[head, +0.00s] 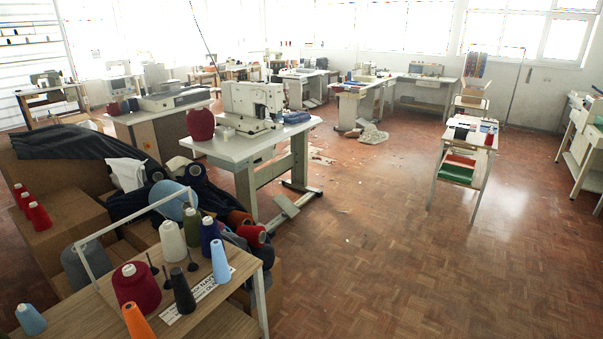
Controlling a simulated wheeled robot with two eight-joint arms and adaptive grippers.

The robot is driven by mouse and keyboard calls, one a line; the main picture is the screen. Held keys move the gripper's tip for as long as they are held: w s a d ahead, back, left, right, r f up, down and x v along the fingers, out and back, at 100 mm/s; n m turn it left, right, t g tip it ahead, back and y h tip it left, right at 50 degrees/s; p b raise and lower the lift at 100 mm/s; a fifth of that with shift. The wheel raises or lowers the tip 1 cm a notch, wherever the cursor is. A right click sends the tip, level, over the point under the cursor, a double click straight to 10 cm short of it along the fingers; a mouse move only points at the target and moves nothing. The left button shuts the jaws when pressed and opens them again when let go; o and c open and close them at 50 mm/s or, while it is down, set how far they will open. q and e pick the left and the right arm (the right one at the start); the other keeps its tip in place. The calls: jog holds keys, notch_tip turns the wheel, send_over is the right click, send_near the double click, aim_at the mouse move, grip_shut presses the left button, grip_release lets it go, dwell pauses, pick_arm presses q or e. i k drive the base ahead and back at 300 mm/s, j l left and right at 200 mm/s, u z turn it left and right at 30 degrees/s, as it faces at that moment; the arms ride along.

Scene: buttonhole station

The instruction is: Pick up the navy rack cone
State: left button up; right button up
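A dark blue cone (210,236), which looks like the navy one, stands upright on the wooden thread rack (80,318) at the lower left. It is behind a light blue cone (220,262), which partly hides its lower part, and to the right of an olive cone (192,229). A cream cone (172,243) stands further left. A charcoal cone (183,292) stands nearer, by a white printed label strip (205,290). Neither of my grippers is in view.
A large dark red cone (136,288), an orange cone (138,322) and thin dark pegs (192,261) crowd the rack. A white rail (130,215) rises over its back. A sewing machine table (250,148) stands behind. The parquet floor (400,260) to the right is mostly clear.

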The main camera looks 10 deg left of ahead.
aim_at(209, 231)
jog(key=u, duration=1.55)
